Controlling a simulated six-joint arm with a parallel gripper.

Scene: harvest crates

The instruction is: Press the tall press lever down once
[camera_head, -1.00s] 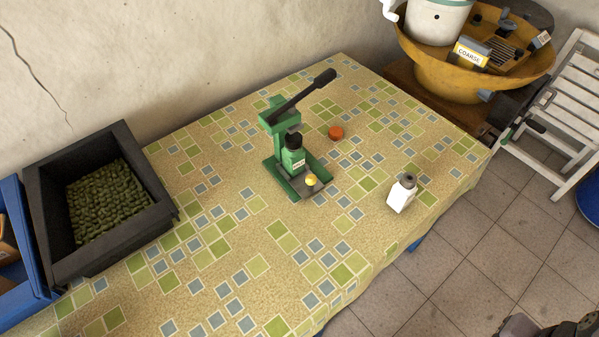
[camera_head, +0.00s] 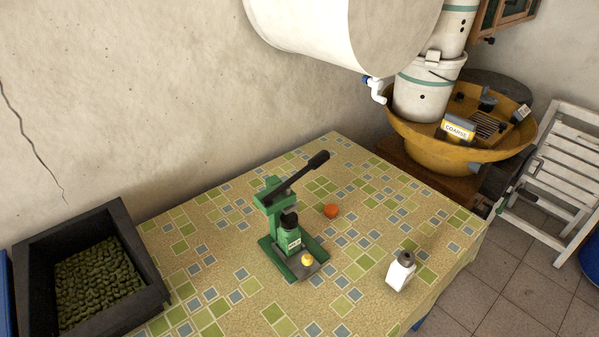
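The green press (camera_head: 289,247) stands upright near the middle of the tiled-pattern table. Its dark lever (camera_head: 297,180) is raised, slanting up to the right and ending in a black grip. A small yellow round thing (camera_head: 306,260) sits at the front of the press base. My gripper is not in view.
A white bottle with a grey cap (camera_head: 400,271) stands to the right of the press. An orange-red round thing (camera_head: 331,211) lies behind it. A black crate of green produce (camera_head: 143,256) is at the left. A yellow basin (camera_head: 440,157) stands beyond the table. A large white cylinder (camera_head: 310,30) hangs above.

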